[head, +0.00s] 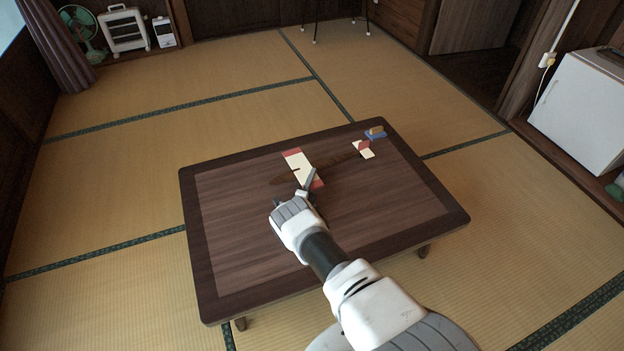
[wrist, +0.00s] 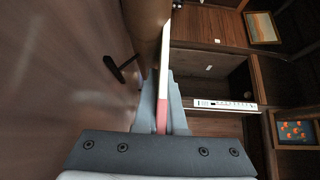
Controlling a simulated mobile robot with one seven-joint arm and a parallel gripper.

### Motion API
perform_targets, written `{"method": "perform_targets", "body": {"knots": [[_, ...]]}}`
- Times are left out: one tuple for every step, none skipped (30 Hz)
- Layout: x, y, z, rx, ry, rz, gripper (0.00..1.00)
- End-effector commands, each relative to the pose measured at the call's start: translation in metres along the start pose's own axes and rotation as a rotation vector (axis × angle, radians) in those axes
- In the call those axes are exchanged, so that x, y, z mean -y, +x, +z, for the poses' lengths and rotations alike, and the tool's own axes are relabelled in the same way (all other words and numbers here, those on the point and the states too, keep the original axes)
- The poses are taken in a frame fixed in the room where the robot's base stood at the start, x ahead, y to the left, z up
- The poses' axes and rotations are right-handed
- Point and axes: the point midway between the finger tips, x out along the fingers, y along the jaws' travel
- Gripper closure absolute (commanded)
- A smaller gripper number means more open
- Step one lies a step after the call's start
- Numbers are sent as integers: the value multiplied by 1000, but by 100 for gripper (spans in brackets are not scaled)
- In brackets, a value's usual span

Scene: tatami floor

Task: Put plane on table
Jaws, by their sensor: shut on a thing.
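The toy plane (head: 324,166) has a dark brown body and cream wings with red ends. It is over the far middle part of the low wooden table (head: 240,255), with its tail toward the far right. I cannot tell whether it touches the tabletop. My gripper (head: 306,184) is shut on the near end of its wing. In the wrist view the wing (wrist: 165,75) shows edge-on as a thin white and red strip between the two grey fingers of my gripper (wrist: 163,95). The brown body (wrist: 146,25) is just beyond, with the table surface (wrist: 50,90) at left.
A small blue and brown item (head: 375,133) sits by the table's far edge, close to the plane's tail. The table's left and front parts are bare. Open tatami surrounds it. A white fridge-like box (head: 588,105) stands at right, with a fan (head: 84,32) and heater at far left.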

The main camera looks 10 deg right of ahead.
Motion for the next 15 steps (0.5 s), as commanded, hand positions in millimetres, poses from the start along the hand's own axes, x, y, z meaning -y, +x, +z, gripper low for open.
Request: {"method": "perform_targets", "body": {"knots": [[2,1,1,0,1,-3,100],[3,1,1,0,1,-3,100],[3,1,1,0,1,-3,100],[3,1,1,0,1,-2,100],[3,1,1,0,1,-2,100],[2,1,0,0,1,-2,100],[2,1,0,0,1,-2,100],[0,0,0,0,1,-2,100],[-1,0,0,0,1,-1,100],[-1,0,0,0,1,-1,89],[-1,1,0,0,0,-1,84],[-1,0,0,0,0,-1,77],[-1,0,0,0,0,-1,71],[-1,0,0,0,0,-1,66],[-1,0,0,0,0,-1,63]]}}
